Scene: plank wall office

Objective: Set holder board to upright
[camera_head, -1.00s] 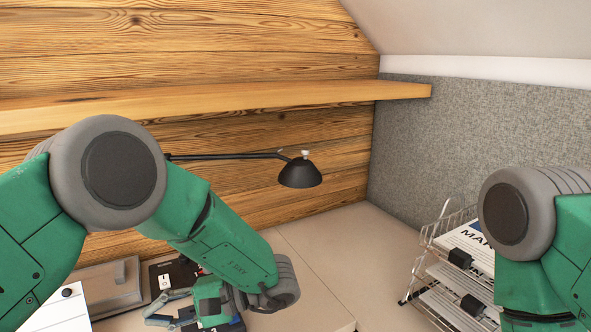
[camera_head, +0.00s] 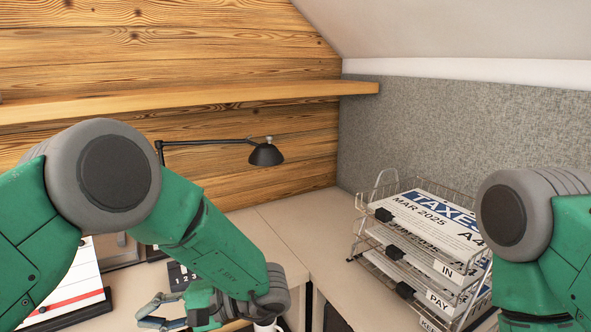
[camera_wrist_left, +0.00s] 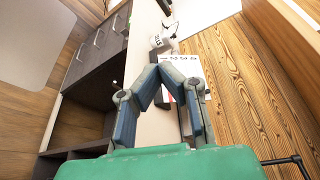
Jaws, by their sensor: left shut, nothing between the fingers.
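The likely holder board, a white panel with dark and red lines and a black edge (camera_head: 72,275), is at the lower left of the head view, slanted and partly behind my left arm. Whether it leans or lies flat is unclear. My left gripper (camera_head: 148,312) is at the bottom of the head view, to the right of the board and apart from it. In the left wrist view its blue fingers (camera_wrist_left: 162,70) meet at the tips with nothing between them. A white panel with a line of print (camera_wrist_left: 187,68) shows beyond and partly behind them. My right gripper is out of view.
A black numbered block (camera_head: 180,276) stands behind my left gripper. A white mug (camera_head: 268,327) is at the bottom edge. A wire paper tray (camera_head: 372,222) stands right, near my right arm. A black lamp (camera_head: 266,155) hangs behind. The desk between is clear.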

